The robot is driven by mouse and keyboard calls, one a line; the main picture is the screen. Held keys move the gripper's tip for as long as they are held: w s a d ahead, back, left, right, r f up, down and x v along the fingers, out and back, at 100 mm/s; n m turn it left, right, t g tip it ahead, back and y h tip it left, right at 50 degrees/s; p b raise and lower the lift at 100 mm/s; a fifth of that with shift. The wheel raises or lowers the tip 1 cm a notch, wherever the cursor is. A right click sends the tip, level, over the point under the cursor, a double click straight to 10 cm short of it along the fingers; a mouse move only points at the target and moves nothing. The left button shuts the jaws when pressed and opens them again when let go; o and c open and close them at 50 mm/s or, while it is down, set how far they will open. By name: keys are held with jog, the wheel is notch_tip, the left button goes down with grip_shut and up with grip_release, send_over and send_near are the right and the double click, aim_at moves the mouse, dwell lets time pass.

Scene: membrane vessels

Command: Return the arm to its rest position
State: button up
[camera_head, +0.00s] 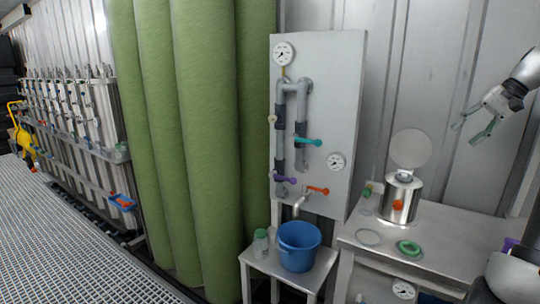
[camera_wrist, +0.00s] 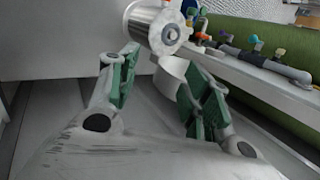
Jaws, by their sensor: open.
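My gripper (camera_head: 473,132) is at the upper right of the head view, at the end of my arm. Its jaws are open and nothing is between them. It hangs in free air in front of the metal wall, above and to the right of the steel table. In the wrist view the two green-padded fingers (camera_wrist: 155,95) stand apart, with a steel vessel (camera_wrist: 152,28) beyond them. The same vessel shows in the head view (camera_head: 399,205) on the table, with its round lid raised and an orange part on its front.
The steel table (camera_head: 455,240) holds a green ring (camera_head: 408,248) and a clear disc (camera_head: 368,237). A blue bucket (camera_head: 299,247) and a green-capped bottle (camera_head: 261,243) stand on a lower stand. A pipe panel (camera_head: 345,90) with coloured valves and gauges rises behind. Tall green cylinders (camera_head: 205,130) stand left.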

jog(key=w+d+r+n+t+h, duration=0.3)
jog(key=w+d+n+t+h, duration=0.25)
jog(key=w+d+t, duration=0.4)
jog(key=s+d+r+h, duration=0.2)
jog(key=d+r+h, duration=0.4)
jog(key=d, duration=0.2)
jog(key=s+a+f+m+g+h, duration=0.1)
jog(key=s+a+f+g+h, duration=0.15)
jog(key=s, duration=0.55)
jog(key=s+a+f+m+g+h, duration=0.15)
jog(key=s+g, duration=0.25)
jog(key=s, duration=0.4)
jog(key=s+a+f+g+y, duration=0.3)
jog(key=s+a+f, duration=0.3)
jog(key=s+a, duration=0.3)
jog(key=s+a+f+n+y, duration=0.1)
jog(key=s+a, duration=0.3)
jog(key=a, duration=0.5)
jog(key=s+a+f+n+t+y, duration=0.1)
jog(key=s+a+f+y, duration=0.1)
jog(key=a, duration=0.7)
jog(key=s+a+f+n+y, duration=0.2)
jog(key=s+a, duration=0.4)
jog(key=a, duration=0.3)
jog(key=shift+s+a+y, duration=0.15)
jog(key=shift+a+y, duration=0.15)
jog(key=shift+y, duration=0.35)
